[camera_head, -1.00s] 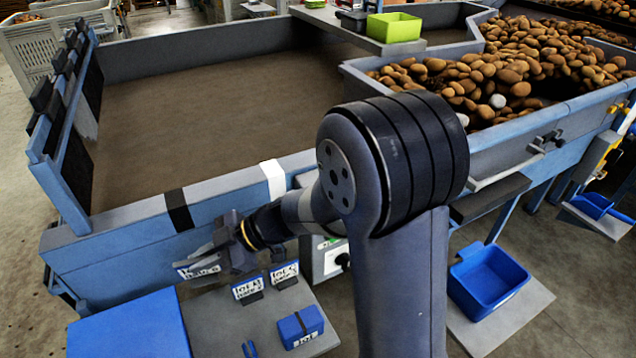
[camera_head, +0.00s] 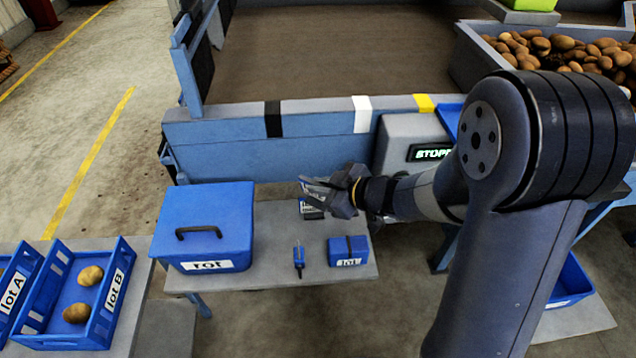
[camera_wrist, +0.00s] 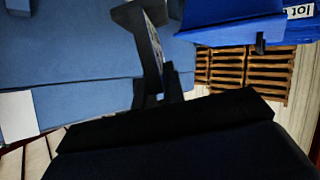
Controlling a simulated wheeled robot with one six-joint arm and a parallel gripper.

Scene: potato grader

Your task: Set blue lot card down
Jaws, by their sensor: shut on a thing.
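My gripper (camera_head: 335,190) is shut on a lot card (camera_head: 316,183), held above the back part of the grey table (camera_head: 270,275). The card is small and partly hidden by the fingers; its colour is hard to make out. In the wrist view the card (camera_wrist: 153,50) shows nearly edge-on, as a thin upright plate with print, between the dark fingers. Another white-faced lot card (camera_head: 309,209) stands on the table just below my gripper and is partly covered by it. I cannot tell whether the two cards touch.
A blue lidded box (camera_head: 205,225) fills the table's left end. The blue grader wall (camera_head: 230,145) rises behind. A blue crate (camera_head: 100,318) holds potatoes at left.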

